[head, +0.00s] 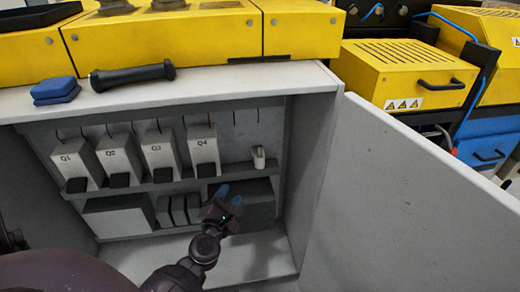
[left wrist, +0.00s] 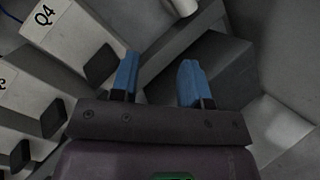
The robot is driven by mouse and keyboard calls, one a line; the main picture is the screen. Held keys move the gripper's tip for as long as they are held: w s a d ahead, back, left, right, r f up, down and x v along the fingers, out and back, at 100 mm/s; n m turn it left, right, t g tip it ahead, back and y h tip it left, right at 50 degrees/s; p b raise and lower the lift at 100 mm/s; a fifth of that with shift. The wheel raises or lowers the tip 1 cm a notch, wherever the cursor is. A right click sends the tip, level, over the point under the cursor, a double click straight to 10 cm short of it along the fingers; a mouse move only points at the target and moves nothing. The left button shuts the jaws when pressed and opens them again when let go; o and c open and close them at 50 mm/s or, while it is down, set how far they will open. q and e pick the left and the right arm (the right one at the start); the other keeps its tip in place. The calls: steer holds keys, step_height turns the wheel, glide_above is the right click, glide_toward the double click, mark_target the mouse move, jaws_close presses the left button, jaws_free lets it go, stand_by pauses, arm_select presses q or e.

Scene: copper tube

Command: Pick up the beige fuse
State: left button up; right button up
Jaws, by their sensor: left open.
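A small beige fuse (head: 258,158) stands on the right end of the cabinet's narrow shelf, to the right of the box marked Q4 (head: 204,148). Its lower part also shows at the top edge of the left wrist view (left wrist: 184,6). My left gripper (head: 230,196) has blue fingertips and is open and empty. It is inside the cabinet, below the fuse and a little to its left in the head view. In the left wrist view the open fingers (left wrist: 159,68) point toward the shelf, apart from the fuse. My right gripper is not in view.
Several labelled boxes, including Q1 (head: 78,162), line the shelf (head: 233,168) left of the fuse. A dark grey block (head: 258,204) sits below the shelf. The open cabinet door (head: 410,190) stands at the right.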

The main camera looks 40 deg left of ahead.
mark_target(259, 149)
arm_select(q)
steer(key=w+d+r+n+g+y+p, duration=0.1)
steer(key=w+d+r+n+y+p, duration=0.1)
steer(key=w+r+n, duration=0.55)
steer(key=shift+w+a+f+n+g+b, duration=0.15)
steer(key=shift+w+a+f+n, duration=0.55)
steer(key=shift+w, duration=0.95)
steer(key=shift+w+a+f+n+g+b, duration=0.1)
steer(key=shift+w+a+f+n+b, duration=0.2)
steer(key=shift+w+a, duration=1.05)
steer(key=shift+w+a+f+n+g+b, duration=0.1)
steer(key=shift+w+a+f+n, duration=0.5)
steer(key=shift+w, duration=1.35)
steer(key=shift+r, duration=0.2)
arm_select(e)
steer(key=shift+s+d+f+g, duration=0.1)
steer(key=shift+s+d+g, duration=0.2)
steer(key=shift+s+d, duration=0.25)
arm_select(q)
jaws_close()
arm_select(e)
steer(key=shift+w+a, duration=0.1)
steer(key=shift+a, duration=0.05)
